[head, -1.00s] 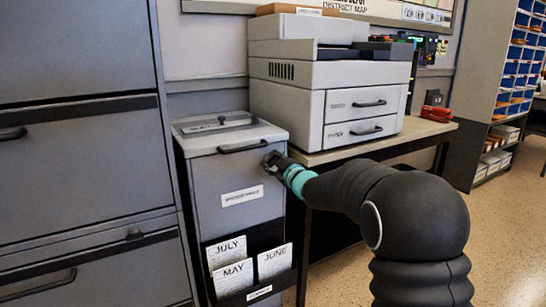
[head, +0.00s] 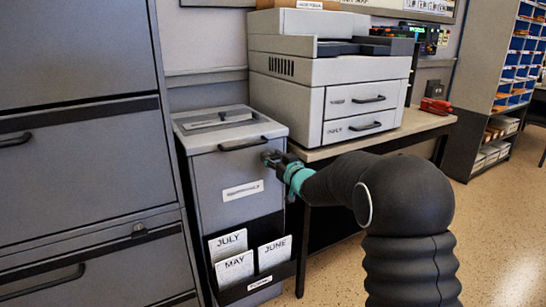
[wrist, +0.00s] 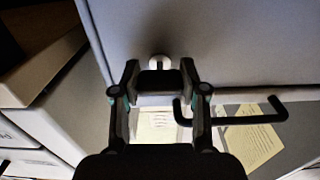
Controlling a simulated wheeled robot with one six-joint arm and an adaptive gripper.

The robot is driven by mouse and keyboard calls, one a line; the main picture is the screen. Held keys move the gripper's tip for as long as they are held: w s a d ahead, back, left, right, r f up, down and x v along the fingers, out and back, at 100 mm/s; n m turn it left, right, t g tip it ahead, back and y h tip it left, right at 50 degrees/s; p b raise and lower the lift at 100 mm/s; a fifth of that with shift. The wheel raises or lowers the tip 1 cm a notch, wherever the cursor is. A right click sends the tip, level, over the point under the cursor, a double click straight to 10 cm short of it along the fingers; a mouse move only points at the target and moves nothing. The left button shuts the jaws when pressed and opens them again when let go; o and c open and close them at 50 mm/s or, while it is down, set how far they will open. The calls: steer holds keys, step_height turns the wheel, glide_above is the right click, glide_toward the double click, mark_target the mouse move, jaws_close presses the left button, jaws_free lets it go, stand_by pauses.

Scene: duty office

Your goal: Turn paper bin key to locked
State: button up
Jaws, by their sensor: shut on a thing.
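The grey paper bin (head: 205,170) stands between the filing cabinet and the printer table, with a dark handle (head: 243,144) and a white label on its front. My gripper (head: 270,158) is at the upper right of that front, just below and right of the handle. In the wrist view, my gripper (wrist: 160,68) has its fingertips on either side of a small pale key piece (wrist: 160,61) against the grey panel, and is shut on it. The key is hidden behind my gripper in the head view, and its turn angle cannot be told.
A grey filing cabinet (head: 85,160) stands close on the left. A printer (head: 335,95) sits on the table (head: 395,138) to the right, with a red device near the edge. A dark rack (head: 285,225) with July, May and June cards is low on the bin. Floor at right is clear.

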stand_by(0.4)
steer(key=o, duration=1.2)
steer(key=shift+c, duration=0.2)
steer(key=shift+s, duration=0.1)
steer(key=v, duration=1.2)
